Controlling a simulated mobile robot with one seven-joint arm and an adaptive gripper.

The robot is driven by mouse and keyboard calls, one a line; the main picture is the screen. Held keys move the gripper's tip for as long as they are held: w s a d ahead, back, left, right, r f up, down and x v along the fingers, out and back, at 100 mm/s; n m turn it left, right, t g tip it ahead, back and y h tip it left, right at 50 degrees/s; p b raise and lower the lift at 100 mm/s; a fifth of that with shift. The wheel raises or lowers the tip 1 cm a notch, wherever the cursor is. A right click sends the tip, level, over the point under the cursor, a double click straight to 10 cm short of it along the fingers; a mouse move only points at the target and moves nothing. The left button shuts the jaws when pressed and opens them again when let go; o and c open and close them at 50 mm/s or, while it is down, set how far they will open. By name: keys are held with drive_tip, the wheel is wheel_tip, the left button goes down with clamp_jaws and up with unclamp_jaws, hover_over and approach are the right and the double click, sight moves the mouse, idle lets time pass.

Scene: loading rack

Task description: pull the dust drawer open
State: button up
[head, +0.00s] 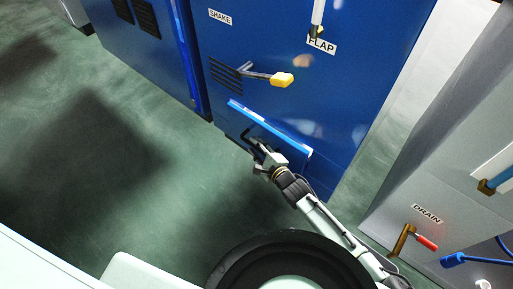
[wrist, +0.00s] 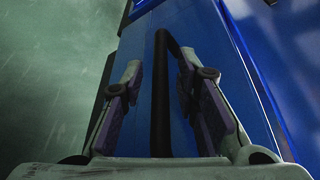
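The dust drawer (head: 268,126) is low on the blue cabinet, with a bright blue strip along its top edge. Its black bar handle (head: 246,132) is on the front, partly hidden by my gripper (head: 259,147). In the wrist view the handle (wrist: 161,100) runs upright between the two fingers of my gripper (wrist: 160,75). The fingers are apart, with a visible gap on each side of the bar, so my gripper is open around the handle. The blue drawer front (wrist: 204,60) lies behind it.
Above the drawer a lever with a yellow grip (head: 282,80) sticks out, between the SHAKE label (head: 220,17) and FLAP label (head: 322,44). At right a grey unit has a red-tipped DRAIN valve (head: 425,242) and a blue hose fitting (head: 454,260). Green floor (head: 150,190) at left is clear.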

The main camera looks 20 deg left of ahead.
clamp_jaws()
idle(0.6)
